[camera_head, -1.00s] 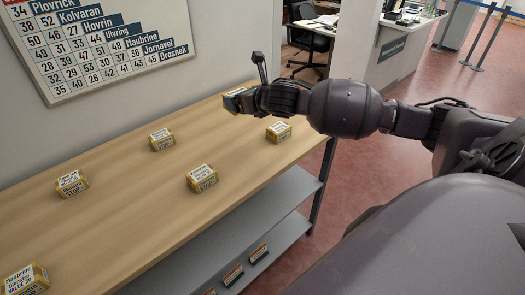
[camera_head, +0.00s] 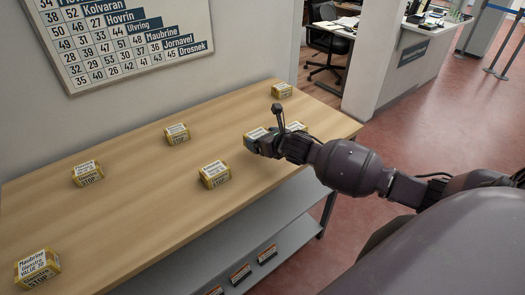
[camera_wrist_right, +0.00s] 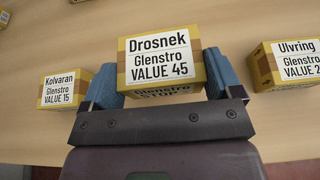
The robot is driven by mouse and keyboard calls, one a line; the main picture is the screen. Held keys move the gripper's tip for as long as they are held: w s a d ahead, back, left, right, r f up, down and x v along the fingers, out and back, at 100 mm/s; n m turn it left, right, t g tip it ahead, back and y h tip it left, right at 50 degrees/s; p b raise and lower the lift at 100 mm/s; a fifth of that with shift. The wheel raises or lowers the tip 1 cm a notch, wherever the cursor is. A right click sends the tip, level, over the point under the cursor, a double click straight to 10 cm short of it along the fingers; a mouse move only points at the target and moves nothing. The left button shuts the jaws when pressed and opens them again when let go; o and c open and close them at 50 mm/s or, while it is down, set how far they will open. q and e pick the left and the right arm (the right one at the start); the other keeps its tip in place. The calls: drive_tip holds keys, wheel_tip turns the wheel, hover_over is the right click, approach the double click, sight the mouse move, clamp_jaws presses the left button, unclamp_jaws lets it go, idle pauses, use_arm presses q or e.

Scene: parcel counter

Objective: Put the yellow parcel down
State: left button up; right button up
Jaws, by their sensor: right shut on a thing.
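My right gripper (camera_head: 256,146) is over the counter in the head view. Its two blue fingers (camera_wrist_right: 162,78) are shut on the sides of a yellow parcel (camera_wrist_right: 155,50) in the right wrist view. The parcel's white label reads "Drosnek Glenstro VALUE 45", and it looks level. In the head view a small part of this parcel (camera_head: 257,132) shows at the fingertips; the gripper hides the rest. I cannot tell whether its underside touches the counter. My left gripper is not in view.
Other yellow parcels stand apart on the wooden counter (camera_head: 130,205), among them the Kolvaran (camera_wrist_right: 66,91) and Ulvring (camera_wrist_right: 288,65) ones either side of the held one. One parcel (camera_head: 295,127) is partly behind my gripper. Another (camera_head: 281,90) is at the far end. Bare wood lies between them.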

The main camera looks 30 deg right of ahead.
drive_tip(key=shift+f, duration=2.3)
drive_tip(key=o, duration=0.8)
drive_tip(key=shift+f, duration=0.15)
